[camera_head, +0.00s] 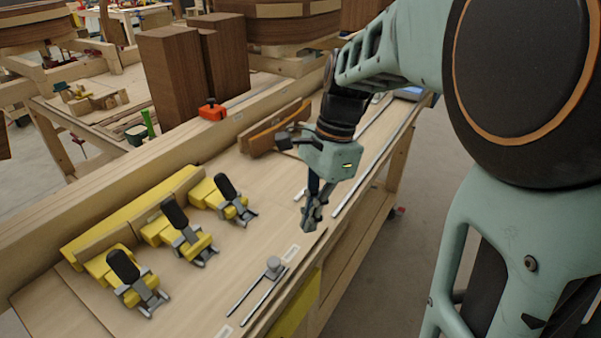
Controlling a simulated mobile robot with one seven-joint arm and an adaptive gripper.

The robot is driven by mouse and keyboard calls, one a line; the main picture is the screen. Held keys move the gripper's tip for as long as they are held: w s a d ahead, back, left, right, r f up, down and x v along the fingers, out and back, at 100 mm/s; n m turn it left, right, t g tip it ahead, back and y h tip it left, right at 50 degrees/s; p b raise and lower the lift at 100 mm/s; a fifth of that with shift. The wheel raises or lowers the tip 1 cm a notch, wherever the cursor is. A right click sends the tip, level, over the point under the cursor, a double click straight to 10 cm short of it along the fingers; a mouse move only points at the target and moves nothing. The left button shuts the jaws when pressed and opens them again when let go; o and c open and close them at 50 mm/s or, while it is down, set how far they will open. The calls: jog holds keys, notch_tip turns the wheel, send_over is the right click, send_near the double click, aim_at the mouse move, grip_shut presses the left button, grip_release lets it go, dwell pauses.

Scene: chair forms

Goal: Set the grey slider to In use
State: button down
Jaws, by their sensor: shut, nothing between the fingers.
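The grey slider (273,266) is a small round-topped knob near the front edge of the wooden bench (195,315). It sits at the far end of a pair of short metal rails (246,298). A white label (292,253) lies just beyond the knob and another white label (224,332) lies by the near end of the rails; their words are too small to read. My gripper (308,229) is shut and empty, pointing down above and to the right of the slider, apart from it.
Several black-handled toggle clamps on yellow blocks (185,238) stand left of the rails. A curved wooden piece (272,130) lies behind my gripper, and a long metal rail (372,172) runs to its right. A red object (212,110) sits on the back ledge.

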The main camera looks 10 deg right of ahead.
aim_at(280, 269)
jog(key=x, duration=0.4)
jog(key=shift+s, duration=0.1)
jog(key=a, duration=0.1)
jog(key=s+a+f, duration=0.1)
jog(key=a, duration=0.1)
jog(key=shift+s, duration=0.15)
jog(key=shift+s+a+f, duration=0.1)
jog(key=shift+s+a, duration=0.05)
jog(key=shift+a, duration=0.2)
jog(key=shift+s+a, duration=0.1)
jog(key=shift+s+a+p, duration=0.2)
jog(key=shift+s+p, duration=0.05)
jog(key=shift+p, duration=0.05)
jog(key=s+a, duration=0.2)
jog(key=s+a+p, duration=0.1)
jog(key=s+a, duration=0.1)
jog(key=s, duration=0.1)
jog(key=s+a, duration=0.2)
jog(key=shift+s, duration=0.4)
jog(key=shift+d+p, duration=0.1)
jog(key=shift+p, duration=0.2)
